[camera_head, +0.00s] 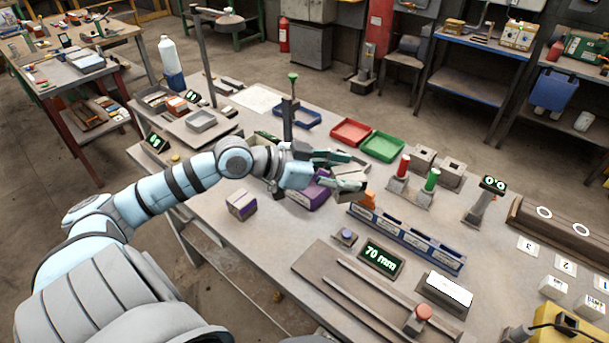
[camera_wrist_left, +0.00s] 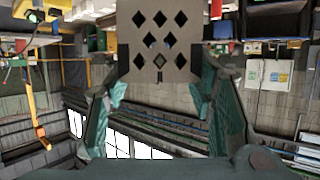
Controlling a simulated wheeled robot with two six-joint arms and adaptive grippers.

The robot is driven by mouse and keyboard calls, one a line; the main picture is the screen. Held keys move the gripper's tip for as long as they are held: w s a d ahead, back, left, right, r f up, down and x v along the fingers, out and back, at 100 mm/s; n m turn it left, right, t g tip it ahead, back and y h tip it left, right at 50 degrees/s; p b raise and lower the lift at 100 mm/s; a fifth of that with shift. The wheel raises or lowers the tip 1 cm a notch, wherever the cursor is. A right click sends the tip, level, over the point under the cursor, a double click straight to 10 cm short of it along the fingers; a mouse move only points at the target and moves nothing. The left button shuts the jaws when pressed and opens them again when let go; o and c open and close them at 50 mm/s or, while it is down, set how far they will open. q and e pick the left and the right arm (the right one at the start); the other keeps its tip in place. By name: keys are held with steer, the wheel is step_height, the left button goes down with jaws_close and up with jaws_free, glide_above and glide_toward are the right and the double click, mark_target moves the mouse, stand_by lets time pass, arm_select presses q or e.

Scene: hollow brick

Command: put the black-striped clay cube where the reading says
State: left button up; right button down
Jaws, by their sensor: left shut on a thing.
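My left gripper (camera_head: 345,172) reaches over the middle of the table and is shut on a grey-beige block. In the left wrist view the block (camera_wrist_left: 158,62) sits between the two green fingers and shows a face with several black diamonds; I see no stripes on that face. In the head view the fingers mostly hide it. A display (camera_head: 381,257) on the table reads "70 mm". I cannot make out a black-striped cube. My right gripper is not in view.
A purple box (camera_head: 309,194) is under the gripper. Red (camera_head: 350,132) and green (camera_head: 382,146) trays lie behind. Another display (camera_head: 493,184) reads "00".

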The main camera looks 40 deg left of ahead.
arm_select(q)
steer(key=w+a+f+n+y+b, duration=0.3)
steer(key=w+a+n+y, duration=0.25)
steer(key=a, duration=0.25)
steer(key=w+a+f+n+g+y+b, duration=0.1)
steer(key=w+a+f+n+y+b, duration=0.4)
steer(key=a, duration=0.3)
steer(key=w+a+f+n+y+b, duration=0.2)
steer(key=w+a+n+y, duration=0.3)
steer(key=a, duration=0.4)
steer(key=s+d+r+n+g+y+b, duration=0.6)
steer(key=d+r+n+g+b, duration=0.2)
steer(key=d+r+n+g, duration=0.25)
steer(key=shift+m, duration=0.4)
step_height(320, 180, down, 18)
steer(key=b, duration=0.5)
steer(key=shift+f, duration=0.15)
steer(key=shift+w+f, duration=0.1)
steer(key=shift+f, duration=0.1)
steer(key=o, duration=1.2)
